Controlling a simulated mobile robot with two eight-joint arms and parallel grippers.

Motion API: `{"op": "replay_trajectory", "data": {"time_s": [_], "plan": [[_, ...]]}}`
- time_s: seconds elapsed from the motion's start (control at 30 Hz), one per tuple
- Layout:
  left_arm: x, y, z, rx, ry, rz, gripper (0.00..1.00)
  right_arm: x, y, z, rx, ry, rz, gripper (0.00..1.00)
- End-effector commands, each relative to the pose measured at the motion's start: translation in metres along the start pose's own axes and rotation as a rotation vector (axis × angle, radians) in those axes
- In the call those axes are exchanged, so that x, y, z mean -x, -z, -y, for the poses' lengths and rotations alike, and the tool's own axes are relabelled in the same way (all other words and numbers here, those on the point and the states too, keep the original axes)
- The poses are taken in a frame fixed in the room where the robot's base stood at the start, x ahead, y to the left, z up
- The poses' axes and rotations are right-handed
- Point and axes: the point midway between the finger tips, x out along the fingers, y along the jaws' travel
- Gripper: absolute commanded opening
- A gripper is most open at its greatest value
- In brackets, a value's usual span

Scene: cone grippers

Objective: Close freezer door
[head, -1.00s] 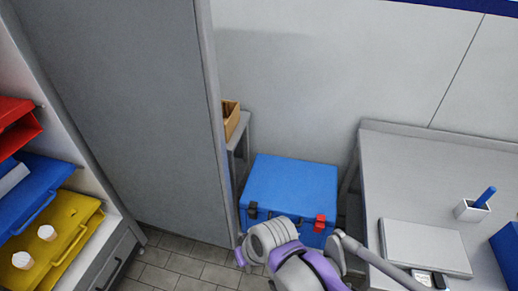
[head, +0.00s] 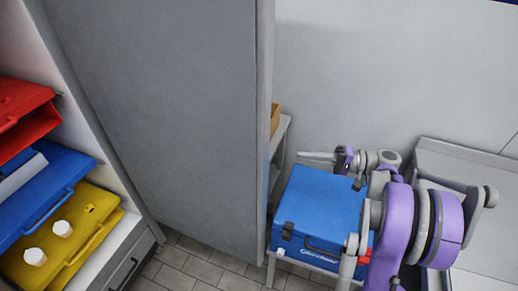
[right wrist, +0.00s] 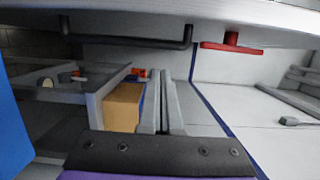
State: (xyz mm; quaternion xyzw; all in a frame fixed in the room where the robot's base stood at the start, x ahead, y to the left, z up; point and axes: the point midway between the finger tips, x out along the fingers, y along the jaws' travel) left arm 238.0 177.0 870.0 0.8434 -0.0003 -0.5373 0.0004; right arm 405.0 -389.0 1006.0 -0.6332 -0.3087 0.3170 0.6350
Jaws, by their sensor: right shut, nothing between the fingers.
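The freezer door (head: 160,115) is a tall grey panel standing open in the head view. To its left is the open freezer interior, with red (head: 22,115), blue (head: 45,195) and yellow (head: 62,235) trays on its shelves. My right gripper (head: 303,156) is right of the door's free edge (head: 264,130), above the blue cooler box, and points left towards the door. Its fingers are shut and empty, and look apart from the door. In the right wrist view the shut fingers (right wrist: 162,100) show in the middle. My left gripper is not in view.
A blue cooler box (head: 318,210) stands below my right arm. A brown box (head: 275,120) on a small grey stand (head: 281,142) is partly behind the door edge. A grey table (head: 465,165) is at the right. Tiled floor (head: 205,262) is clear below the door.

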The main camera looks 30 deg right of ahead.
Motion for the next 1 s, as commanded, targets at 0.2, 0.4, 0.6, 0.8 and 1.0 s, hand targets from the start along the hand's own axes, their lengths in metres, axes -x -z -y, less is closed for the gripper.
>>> {"op": "replay_trajectory", "data": {"time_s": [0.2,0.4,0.6,0.8,1.0], "plan": [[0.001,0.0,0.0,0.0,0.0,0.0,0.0,-0.018,0.0,0.001,0.002,0.006,0.003,0.0],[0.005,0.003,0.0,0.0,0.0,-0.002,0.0,-0.06,-0.001,0.001,0.001,0.005,0.005,0.0],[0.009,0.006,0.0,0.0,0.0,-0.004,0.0,-0.102,-0.001,0.001,0.002,0.004,0.004,0.0],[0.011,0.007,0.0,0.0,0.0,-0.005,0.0,-0.106,-0.029,0.001,0.002,0.003,0.0,0.0],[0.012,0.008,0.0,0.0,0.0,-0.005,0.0,-0.108,-0.038,0.001,0.001,0.003,-0.001,0.0]]}}
